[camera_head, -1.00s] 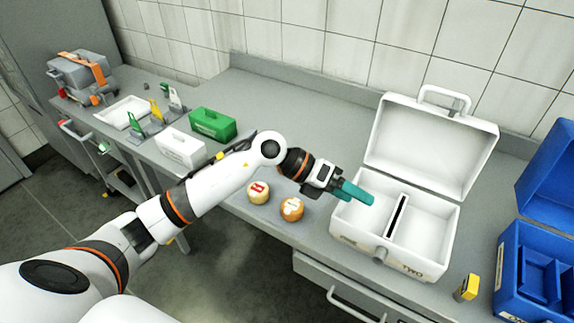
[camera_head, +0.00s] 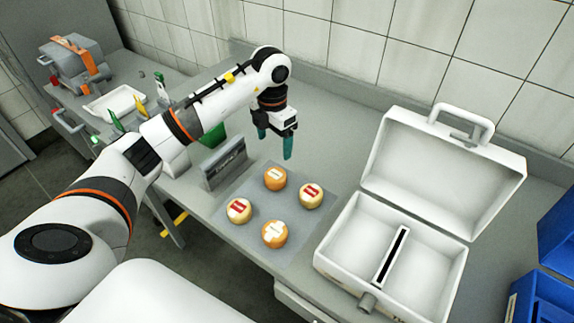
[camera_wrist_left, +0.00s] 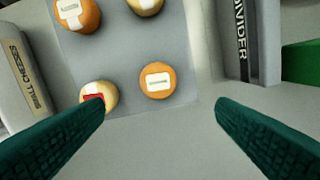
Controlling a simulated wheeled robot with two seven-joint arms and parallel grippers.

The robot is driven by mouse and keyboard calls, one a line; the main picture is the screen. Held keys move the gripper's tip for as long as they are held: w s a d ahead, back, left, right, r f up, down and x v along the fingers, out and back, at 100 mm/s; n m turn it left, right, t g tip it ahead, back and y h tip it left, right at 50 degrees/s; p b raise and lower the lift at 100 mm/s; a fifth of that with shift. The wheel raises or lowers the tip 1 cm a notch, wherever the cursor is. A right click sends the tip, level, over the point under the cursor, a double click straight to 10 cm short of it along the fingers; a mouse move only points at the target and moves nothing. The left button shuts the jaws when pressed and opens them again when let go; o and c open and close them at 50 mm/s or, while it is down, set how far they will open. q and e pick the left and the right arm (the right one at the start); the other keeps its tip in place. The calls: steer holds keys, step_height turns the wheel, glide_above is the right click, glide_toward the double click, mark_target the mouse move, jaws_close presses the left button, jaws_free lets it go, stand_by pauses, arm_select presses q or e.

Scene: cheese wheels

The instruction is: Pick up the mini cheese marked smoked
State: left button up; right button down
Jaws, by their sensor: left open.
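Several mini cheeses sit on a grey mat (camera_head: 252,243). Two are orange-brown with white labels: the far one (camera_head: 275,179) and the near one (camera_head: 274,236). Two are pale with red on their labels: the right one (camera_head: 311,196) and the left one (camera_head: 239,211). I cannot read which is marked smoked. My left gripper (camera_head: 275,146) is open and empty, pointing down beyond the far edge of the mat. In the left wrist view the far orange cheese (camera_wrist_left: 157,81) lies ahead between the fingers (camera_wrist_left: 160,118); a finger partly covers a pale cheese (camera_wrist_left: 97,92).
An open white case (camera_head: 345,262) with an inner divider stands right of the mat. A grey panel (camera_head: 222,166), lettered DIVIDER in the wrist view, stands left, with a green box (camera_head: 213,137) behind. Blue case parts (camera_head: 540,295) are far right. The counter behind the mat is clear.

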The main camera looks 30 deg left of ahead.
arm_select(q)
steer(key=f, duration=0.1)
steer(key=p, duration=0.2)
glide_above(275, 174)
step_height(275, 174, down, 5)
steer(key=shift+a+r, duration=0.1)
steer(key=shift+a, duration=0.05)
steer(key=shift+f, duration=0.35)
step_height(275, 174, down, 4)
steer(key=p, duration=0.2)
steer(key=shift+f+p, duration=0.1)
steer(key=shift+p, duration=0.2)
steer(key=shift+f, duration=0.45)
arm_select(e)
steer(key=r, duration=0.1)
steer(key=s+r, duration=0.1)
steer(key=r, duration=0.2)
steer(key=shift+s+r, duration=0.35)
arm_select(q)
steer(key=shift+c, duration=0.6)
steer(key=c, duration=1)
arm_select(e)
steer(key=shift+s, duration=0.1)
